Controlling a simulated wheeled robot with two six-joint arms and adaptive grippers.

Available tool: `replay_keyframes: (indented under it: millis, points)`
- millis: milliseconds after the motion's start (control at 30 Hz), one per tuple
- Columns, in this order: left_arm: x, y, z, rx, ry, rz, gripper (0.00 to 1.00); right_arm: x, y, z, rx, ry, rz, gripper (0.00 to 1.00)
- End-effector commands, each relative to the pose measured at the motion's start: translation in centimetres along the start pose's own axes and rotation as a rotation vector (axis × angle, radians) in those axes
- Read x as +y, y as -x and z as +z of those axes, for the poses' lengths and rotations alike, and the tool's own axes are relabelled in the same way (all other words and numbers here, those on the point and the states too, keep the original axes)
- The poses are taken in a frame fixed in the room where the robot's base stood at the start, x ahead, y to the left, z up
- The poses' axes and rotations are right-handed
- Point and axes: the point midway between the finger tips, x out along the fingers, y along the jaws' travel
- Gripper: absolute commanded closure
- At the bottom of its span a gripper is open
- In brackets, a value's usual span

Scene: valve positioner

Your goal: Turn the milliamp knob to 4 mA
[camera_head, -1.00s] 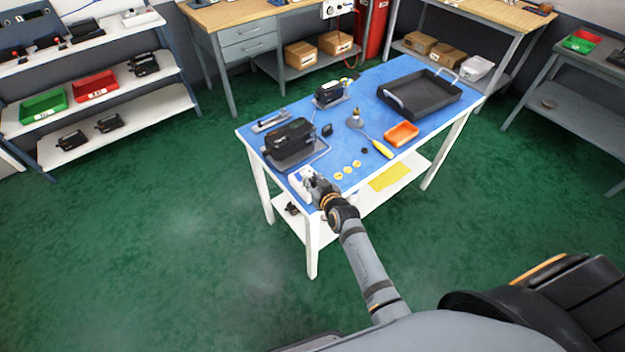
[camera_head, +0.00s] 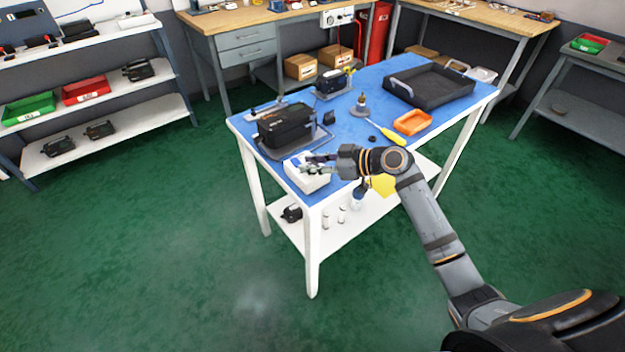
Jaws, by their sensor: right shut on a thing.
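A white box-shaped device (camera_head: 306,180) with a blue patch sits at the near left corner of the blue-topped table (camera_head: 350,124). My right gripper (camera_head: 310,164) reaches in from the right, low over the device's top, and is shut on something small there. I take that to be the milliamp knob, but it is hidden by the fingers and too small to make out. No scale or reading can be read. My left gripper is not in view.
A black boxy unit (camera_head: 285,124) stands just behind the device. A yellow-handled screwdriver (camera_head: 388,135), an orange tray (camera_head: 412,122) and a large black tray (camera_head: 430,88) lie to the right. Green floor surrounds the table.

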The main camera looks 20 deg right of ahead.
Motion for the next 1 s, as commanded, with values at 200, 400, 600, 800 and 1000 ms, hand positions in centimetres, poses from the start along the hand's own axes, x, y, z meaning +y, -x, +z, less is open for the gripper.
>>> replay_keyframes:
  millis: [200, 400, 600, 800, 1000]
  points:
    - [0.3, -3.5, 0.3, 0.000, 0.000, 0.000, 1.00, 0.1, -0.2, 0.6, -0.001, 0.052, -0.130, 1.00]
    - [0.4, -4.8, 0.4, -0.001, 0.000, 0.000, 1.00, 0.1, -0.1, 0.3, 0.000, 0.084, -0.209, 1.00]
    - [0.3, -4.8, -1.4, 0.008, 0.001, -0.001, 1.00, 0.0, -0.1, 0.1, -0.001, 0.098, -0.248, 1.00]
    - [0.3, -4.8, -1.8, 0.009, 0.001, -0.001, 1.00, 0.0, -0.1, 0.1, -0.002, 0.101, -0.257, 1.00]
    - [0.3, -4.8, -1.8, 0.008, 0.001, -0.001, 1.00, 0.0, -0.1, 0.1, -0.002, 0.101, -0.256, 1.00]
